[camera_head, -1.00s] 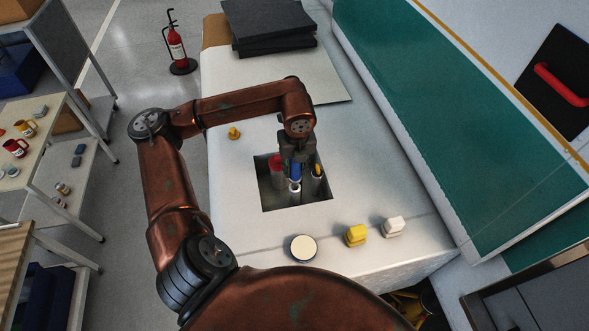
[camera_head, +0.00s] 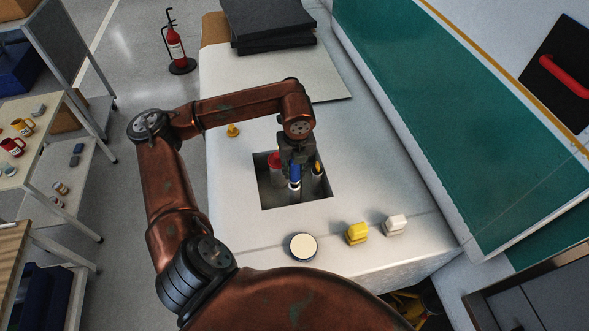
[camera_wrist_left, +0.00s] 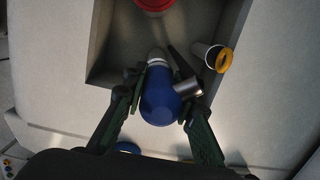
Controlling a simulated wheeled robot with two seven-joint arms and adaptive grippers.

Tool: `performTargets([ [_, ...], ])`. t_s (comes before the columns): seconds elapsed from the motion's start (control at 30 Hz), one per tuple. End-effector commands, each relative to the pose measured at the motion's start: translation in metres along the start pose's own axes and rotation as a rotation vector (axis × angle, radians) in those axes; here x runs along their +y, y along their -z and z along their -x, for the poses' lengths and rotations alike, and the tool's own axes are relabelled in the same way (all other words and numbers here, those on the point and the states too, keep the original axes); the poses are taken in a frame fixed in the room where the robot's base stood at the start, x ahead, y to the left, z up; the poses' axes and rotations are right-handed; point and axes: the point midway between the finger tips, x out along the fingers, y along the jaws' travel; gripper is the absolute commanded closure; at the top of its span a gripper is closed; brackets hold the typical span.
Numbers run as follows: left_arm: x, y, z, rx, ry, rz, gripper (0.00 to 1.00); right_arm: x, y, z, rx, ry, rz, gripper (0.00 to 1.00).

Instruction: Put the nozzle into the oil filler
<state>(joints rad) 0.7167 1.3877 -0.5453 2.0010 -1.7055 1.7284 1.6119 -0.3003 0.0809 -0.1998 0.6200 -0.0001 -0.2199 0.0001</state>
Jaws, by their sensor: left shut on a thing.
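My left gripper (camera_head: 296,163) reaches down over the square recess in the white surface. It is shut on a blue-bodied nozzle (camera_head: 295,173), which also shows between the fingers in the left wrist view (camera_wrist_left: 160,100). A dark slim spout and a metal cylinder (camera_wrist_left: 188,87) show beside the blue body there. A pale tube with a yellow rim (camera_wrist_left: 214,57), likely the oil filler, stands in the recess, apart from the blue body; it shows just right of the gripper in the head view (camera_head: 318,170). The nozzle's lower end is partly hidden. My right gripper is out of view.
A red-topped item (camera_head: 274,160) stands in the recess (camera_head: 268,195), left of the nozzle. A round pale cap (camera_head: 302,247), a yellow block (camera_head: 357,234) and a white block (camera_head: 395,225) lie in front. A small yellow piece (camera_head: 233,131) lies behind left. Dark pads (camera_head: 270,28) lie farther back.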

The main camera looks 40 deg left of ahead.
Motion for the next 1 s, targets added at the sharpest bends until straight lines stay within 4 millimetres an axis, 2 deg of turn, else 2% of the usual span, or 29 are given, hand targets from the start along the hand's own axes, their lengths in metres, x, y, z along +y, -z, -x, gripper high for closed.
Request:
performTargets([
  [0.83,0.0,0.003,-0.025,-0.001,0.001,0.0,1.0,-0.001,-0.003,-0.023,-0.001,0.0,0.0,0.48],
  [0.87,0.0,0.003,-0.024,-0.001,0.001,0.0,0.73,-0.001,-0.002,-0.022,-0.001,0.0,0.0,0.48],
  [1.0,0.0,0.003,-0.023,-0.001,0.001,0.0,0.64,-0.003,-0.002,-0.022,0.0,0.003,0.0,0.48],
])
